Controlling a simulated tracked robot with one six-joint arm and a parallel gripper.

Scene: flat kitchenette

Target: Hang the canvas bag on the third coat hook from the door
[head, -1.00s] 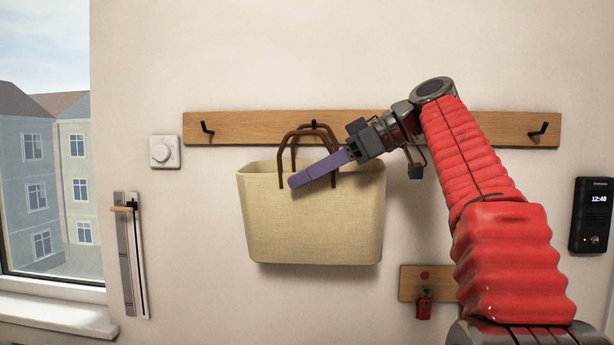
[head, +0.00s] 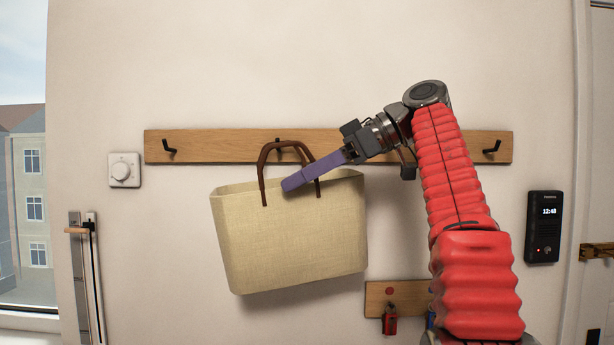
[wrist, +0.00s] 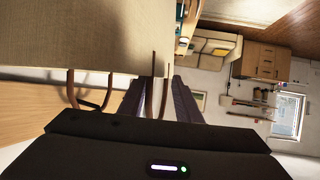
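The beige canvas bag (head: 290,240) is in front of the wall below the coat rail, tilted with its right side higher. Its brown handles (head: 263,180) rise to a dark hook (head: 278,142) left of the rail's middle; whether they rest on it or only pass in front I cannot tell. My gripper (head: 300,180), with purple fingers, reaches in from the right across the right leg of the handle. In the wrist view the fingers (wrist: 158,100) lie either side of a handle strap (wrist: 152,90) and appear closed on it. The bag (wrist: 70,35) fills the upper left there.
The wooden rail (head: 220,146) has other hooks at its left (head: 168,147) and right (head: 492,147) ends; my wrist hides part of it. A thermostat (head: 124,170), a key board (head: 375,298) and an intercom (head: 543,228) are on the wall. The door (head: 597,200) is at the far right.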

